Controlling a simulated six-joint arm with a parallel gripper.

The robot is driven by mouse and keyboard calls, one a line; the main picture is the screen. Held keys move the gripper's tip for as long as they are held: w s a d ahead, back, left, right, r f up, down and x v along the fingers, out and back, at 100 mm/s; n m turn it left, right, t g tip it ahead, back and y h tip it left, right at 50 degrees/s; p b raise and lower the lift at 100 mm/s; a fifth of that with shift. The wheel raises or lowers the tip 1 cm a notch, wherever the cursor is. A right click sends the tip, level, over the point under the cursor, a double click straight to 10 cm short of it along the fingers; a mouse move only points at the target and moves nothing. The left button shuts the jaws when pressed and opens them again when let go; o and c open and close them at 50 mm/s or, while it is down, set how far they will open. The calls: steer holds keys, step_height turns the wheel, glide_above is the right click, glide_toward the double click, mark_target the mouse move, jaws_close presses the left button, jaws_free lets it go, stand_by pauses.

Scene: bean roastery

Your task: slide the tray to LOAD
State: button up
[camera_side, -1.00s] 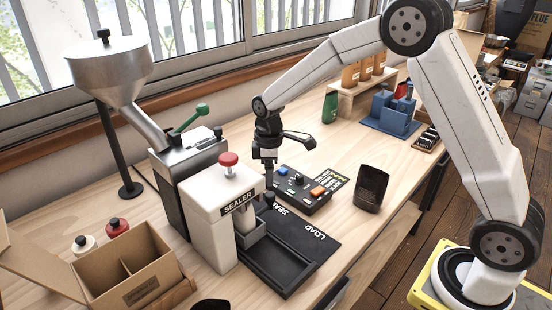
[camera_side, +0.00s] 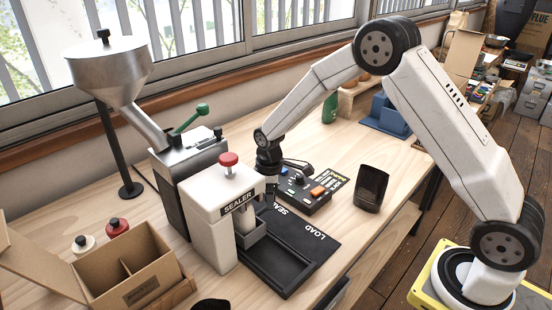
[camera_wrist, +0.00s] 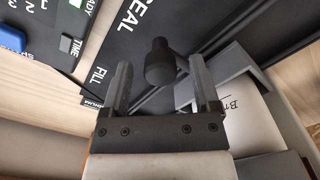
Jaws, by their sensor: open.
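The small dark grey tray (camera_side: 252,236) sits in the black track beside the white sealer, at the SEAL end, away from the LOAD lettering. Part of the tray is hidden behind the sealer post. My gripper (camera_side: 270,188) is low beside the sealer head, just above the tray's back end. In the wrist view my gripper (camera_wrist: 160,84) is open, with one finger on each side of a round black knob (camera_wrist: 160,62). A gap shows on both sides of the knob. A grey edge, apparently the tray's rim (camera_wrist: 226,72), shows right of the fingers.
The white sealer (camera_side: 205,215) with a red button stands close left of my gripper. A control box (camera_side: 305,192) is right behind it, and a black cup (camera_side: 371,188) stands further right. The black track (camera_side: 300,262) is clear toward LOAD.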

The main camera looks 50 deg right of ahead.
jaws_close()
stand_by(1.4)
